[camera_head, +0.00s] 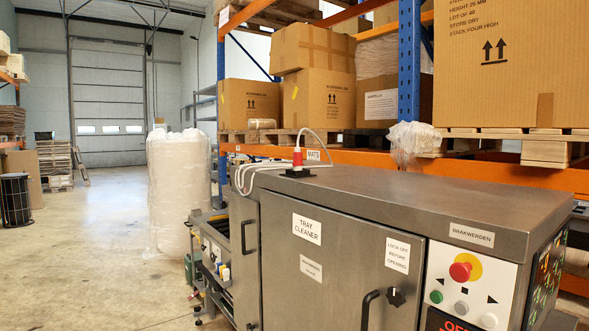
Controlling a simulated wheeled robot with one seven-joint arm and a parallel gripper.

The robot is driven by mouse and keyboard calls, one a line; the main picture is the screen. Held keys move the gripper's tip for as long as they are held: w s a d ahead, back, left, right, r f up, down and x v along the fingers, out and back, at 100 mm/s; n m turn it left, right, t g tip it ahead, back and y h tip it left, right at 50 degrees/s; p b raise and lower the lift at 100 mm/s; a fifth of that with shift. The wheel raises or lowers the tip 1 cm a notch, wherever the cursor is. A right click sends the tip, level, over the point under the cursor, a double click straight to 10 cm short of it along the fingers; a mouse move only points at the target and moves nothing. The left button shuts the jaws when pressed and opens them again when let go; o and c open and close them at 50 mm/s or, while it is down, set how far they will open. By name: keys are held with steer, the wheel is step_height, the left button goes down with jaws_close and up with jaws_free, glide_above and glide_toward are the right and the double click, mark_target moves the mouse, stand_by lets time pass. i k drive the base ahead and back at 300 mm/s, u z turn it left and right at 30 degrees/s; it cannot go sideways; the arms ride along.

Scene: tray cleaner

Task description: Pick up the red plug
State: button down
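The red plug (298,158) stands upright in a black socket (298,173) on top of the steel tray cleaner (390,201), near its far left end. The plug has a white upper part, and a white cable arches up from it and runs down to the left over the machine's edge. My gripper is not in view.
The machine's steel top is bare to the right of the socket. Its front has a black knob (396,297) and a red stop button (460,271) on yellow. Racking with boxes (320,98) stands behind. Open floor (95,260) lies to the left.

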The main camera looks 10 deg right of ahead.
mark_target(297, 164)
steer(key=u, duration=0.55)
steer(key=i, duration=0.55)
steer(key=u, duration=0.8)
steer(key=i, duration=0.8)
steer(key=z, duration=0.75)
steer(key=i, duration=0.55)
steer(key=z, duration=0.65)
